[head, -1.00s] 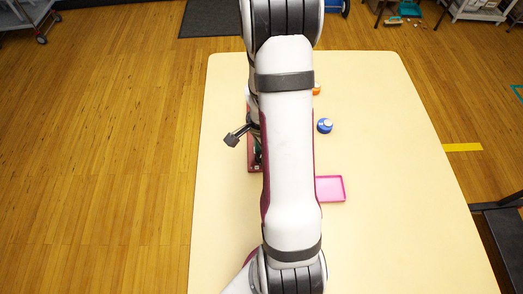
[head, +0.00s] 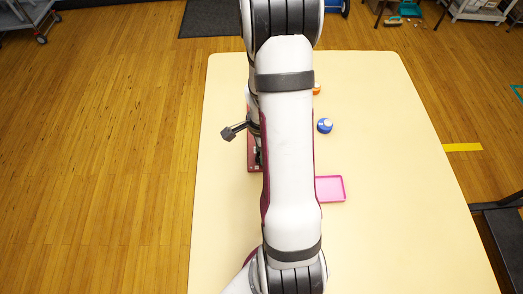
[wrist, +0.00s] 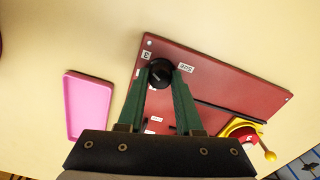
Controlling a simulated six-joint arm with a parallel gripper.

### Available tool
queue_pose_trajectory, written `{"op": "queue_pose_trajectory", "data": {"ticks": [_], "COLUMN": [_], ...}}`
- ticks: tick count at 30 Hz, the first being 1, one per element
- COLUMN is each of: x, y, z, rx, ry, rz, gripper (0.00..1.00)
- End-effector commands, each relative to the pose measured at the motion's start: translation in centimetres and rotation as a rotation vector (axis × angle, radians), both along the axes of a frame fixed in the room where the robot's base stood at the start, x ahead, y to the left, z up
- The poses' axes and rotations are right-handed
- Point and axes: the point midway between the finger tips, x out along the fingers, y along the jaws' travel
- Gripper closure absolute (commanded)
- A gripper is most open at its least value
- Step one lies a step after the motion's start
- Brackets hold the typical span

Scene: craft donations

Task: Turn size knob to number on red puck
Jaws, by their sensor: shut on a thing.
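A dark red panel (wrist: 225,75) carries a round black knob (wrist: 160,71) near its top left corner in the wrist view. A white label reading "Size" (wrist: 186,68) is right of the knob, and a small label with one character (wrist: 147,56) is above left of it. My gripper (wrist: 160,76) has its green fingers closed on both sides of the knob. A red puck (wrist: 248,139) with a white mark sits in a yellow holder (wrist: 229,127) at the panel's lower right; its number is not clearly readable. In the head view my arm hides most of the panel (head: 253,166).
A pink tray (head: 330,189) lies on the cream table (head: 400,180), and it also shows in the wrist view (wrist: 88,105). A blue round thing (head: 325,126) and an orange one (head: 316,91) stand right of my arm. The table's right side is clear.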

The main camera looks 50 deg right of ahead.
Motion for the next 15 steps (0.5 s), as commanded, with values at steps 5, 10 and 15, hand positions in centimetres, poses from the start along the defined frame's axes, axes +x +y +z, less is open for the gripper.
{"op": "queue_pose_trajectory", "data": {"ticks": [5,10,15], "x": [0.00,0.01,0.04], "y": [0.02,0.01,-0.03], "z": [0.02,0.01,0.41], "rx": [0.000,0.000,-0.001], "ry": [0.000,0.000,-0.002], "rz": [0.000,0.000,0.000], "gripper": [0.37,0.36,0.36]}}
